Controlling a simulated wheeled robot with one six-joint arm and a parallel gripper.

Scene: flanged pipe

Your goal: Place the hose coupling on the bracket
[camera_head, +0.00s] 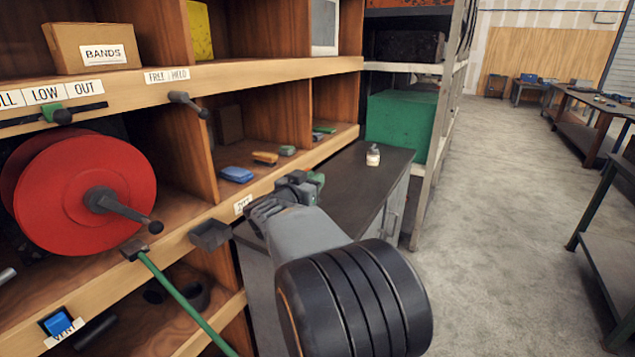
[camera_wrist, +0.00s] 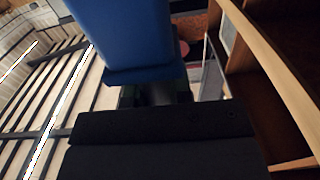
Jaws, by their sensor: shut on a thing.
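My gripper (camera_head: 290,192) is at the front edge of the wooden shelf, above the dark counter. It is shut on a small grey and green fitting (camera_head: 316,181), which looks like the hose coupling; my gripper partly hides it. In the wrist view, a grey round piece between dark green parts (camera_wrist: 158,95) shows beyond a dark block. A large blue block (camera_wrist: 128,40) covers the top there; I cannot tell what it belongs to. A grey box-like holder (camera_head: 209,235) on the shelf edge may be the bracket; it is left of my gripper and apart from it.
A red reel (camera_head: 78,195) with a crank stands at the left. A green rod or hose (camera_head: 185,303) slants below it. Small blue, orange and green items lie in the middle cubby. A small bottle (camera_head: 373,155) stands on the counter (camera_head: 352,195).

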